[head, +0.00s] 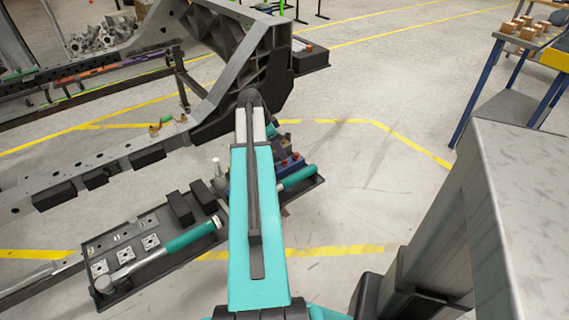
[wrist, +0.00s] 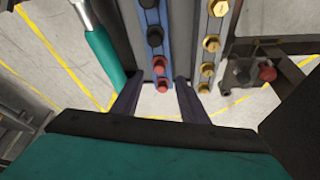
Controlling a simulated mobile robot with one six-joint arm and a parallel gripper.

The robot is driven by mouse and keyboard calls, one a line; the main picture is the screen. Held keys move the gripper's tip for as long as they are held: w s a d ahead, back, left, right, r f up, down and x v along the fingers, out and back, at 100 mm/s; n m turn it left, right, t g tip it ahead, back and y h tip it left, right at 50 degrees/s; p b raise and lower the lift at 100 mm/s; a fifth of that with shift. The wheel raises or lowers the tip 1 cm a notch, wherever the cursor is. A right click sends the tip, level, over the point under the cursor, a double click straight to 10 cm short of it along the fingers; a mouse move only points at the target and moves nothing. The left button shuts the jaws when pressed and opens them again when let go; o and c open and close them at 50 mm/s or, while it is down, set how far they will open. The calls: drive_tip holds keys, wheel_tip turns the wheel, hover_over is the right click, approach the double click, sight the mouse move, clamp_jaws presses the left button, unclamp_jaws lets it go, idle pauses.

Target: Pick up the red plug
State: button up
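Two red plugs sit in a row on a blue strip in the wrist view, a nearer one (wrist: 162,84) and one just beyond it (wrist: 159,64). Black plugs (wrist: 155,36) continue the same row. My gripper (wrist: 157,88) is open, its two dark fingers apart on either side of the row's near end. The nearer red plug appears between the fingertips, with gaps on both sides; I cannot tell its depth relative to them. Red plugs also show small in the head view (head: 284,162), beside my teal arm, which hides my gripper there.
Another red piece (wrist: 267,73) is on a dark bracket farther right. A teal-handled tool (wrist: 103,62) lies left. A dark tray (head: 150,240) and the large chassis frame (head: 235,55) are nearby.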

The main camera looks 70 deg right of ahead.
drive_tip(key=shift+x, duration=2.6)
drive_tip(key=shift+a, duration=0.15)
clamp_jaws()
drive_tip(key=shift+r, duration=0.1)
wheel_tip(320, 180, up, 10)
drive_tip(key=shift+r+p, duration=1.65)
drive_tip(key=shift+r, duration=0.5)
